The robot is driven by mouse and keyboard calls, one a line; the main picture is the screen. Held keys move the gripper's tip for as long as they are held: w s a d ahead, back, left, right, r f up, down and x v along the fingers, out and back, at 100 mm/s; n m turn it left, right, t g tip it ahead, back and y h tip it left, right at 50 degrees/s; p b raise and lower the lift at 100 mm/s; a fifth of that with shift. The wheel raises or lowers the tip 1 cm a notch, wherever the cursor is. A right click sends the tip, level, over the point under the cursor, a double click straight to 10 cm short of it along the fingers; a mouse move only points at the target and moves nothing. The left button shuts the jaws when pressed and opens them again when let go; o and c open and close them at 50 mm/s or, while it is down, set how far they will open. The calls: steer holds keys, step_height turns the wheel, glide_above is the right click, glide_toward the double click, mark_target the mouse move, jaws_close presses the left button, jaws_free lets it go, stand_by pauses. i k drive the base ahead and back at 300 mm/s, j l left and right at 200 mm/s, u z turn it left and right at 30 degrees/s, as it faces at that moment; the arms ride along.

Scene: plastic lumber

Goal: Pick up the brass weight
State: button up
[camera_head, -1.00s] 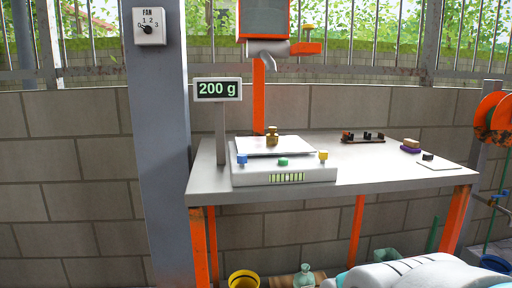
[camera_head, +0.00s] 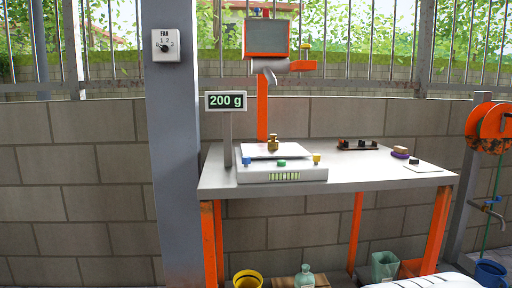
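The brass weight (camera_head: 273,143) is a small golden-brown knobbed piece standing upright on the pale pan (camera_head: 256,151) of a scale (camera_head: 300,174) with a blue, a green and a yellow button. The scale sits on the left part of a grey table. The raised display (camera_head: 226,101) beside it reads 200 g. My gripper is not in view. A white rounded shape at the bottom right edge is probably part of my own body.
The grey table (camera_head: 380,176) has orange legs. On it are a dark rack (camera_head: 358,145), a small block on a purple piece (camera_head: 400,153), and a white sheet with a dark item. A grey post (camera_head: 178,190) stands left. An orange reel (camera_head: 492,121) is right. A yellow bucket (camera_head: 247,281) is below.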

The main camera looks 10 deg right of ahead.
mark_target(273, 144)
steer(key=l+u, duration=0.2)
steer(key=l, duration=0.25)
steer(key=k+l+u, duration=0.2)
steer(key=l, duration=0.25)
steer(key=k+l+u, duration=0.2)
steer(key=l, duration=0.2)
steer(key=i+l, duration=0.05)
steer(key=i, duration=0.05)
